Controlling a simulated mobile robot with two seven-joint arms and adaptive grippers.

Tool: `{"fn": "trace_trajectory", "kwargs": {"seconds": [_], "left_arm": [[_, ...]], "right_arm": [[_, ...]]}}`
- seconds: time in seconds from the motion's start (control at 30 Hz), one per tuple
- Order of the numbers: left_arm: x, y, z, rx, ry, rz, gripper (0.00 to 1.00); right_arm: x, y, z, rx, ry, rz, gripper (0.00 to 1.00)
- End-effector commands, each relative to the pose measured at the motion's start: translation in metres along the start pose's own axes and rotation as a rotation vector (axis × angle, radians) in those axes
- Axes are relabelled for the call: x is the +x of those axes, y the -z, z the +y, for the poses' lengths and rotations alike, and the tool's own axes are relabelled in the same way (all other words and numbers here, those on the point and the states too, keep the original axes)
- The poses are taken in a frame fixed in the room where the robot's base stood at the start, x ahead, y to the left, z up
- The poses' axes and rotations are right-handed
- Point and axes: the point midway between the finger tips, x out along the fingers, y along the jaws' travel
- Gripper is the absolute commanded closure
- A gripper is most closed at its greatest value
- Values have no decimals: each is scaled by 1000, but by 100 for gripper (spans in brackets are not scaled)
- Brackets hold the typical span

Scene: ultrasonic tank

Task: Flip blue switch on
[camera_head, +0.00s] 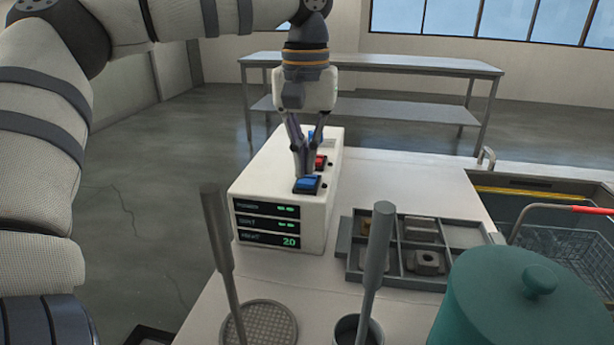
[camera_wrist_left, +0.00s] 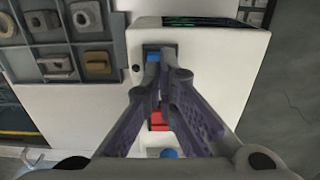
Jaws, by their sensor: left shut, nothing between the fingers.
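A white control box (camera_head: 283,207) with green readouts on its front stands on the white table. Its top carries a near blue switch (camera_head: 307,184), a red switch (camera_head: 320,161) behind it, and another blue piece (camera_head: 311,135) farther back, partly hidden by the gripper. My left gripper (camera_head: 305,173) points down with its fingertips closed and empty, right at the near blue switch. In the left wrist view the fingertips (camera_wrist_left: 156,60) overlap that blue switch (camera_wrist_left: 153,56); I cannot tell whether they touch it. The red switch (camera_wrist_left: 158,122) shows between the fingers. My right gripper is not in view.
A grey divided tray (camera_head: 345,238) with metal parts lies right of the box. A teal lidded pot (camera_head: 500,300), two upright grey handles (camera_head: 376,255) and a round mesh piece (camera_head: 259,325) stand in front. A tank with a red-handled basket (camera_head: 560,208) is at right.

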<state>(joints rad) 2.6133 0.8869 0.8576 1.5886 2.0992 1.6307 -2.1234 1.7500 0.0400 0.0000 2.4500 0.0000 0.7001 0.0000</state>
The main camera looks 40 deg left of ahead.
Motion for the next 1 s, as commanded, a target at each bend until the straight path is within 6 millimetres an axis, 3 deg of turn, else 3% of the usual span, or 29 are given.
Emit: {"fn": "trace_trajectory", "kwargs": {"seconds": [1.0], "left_arm": [[16,0,0,0,0,0,100]], "right_arm": [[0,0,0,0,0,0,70]]}}
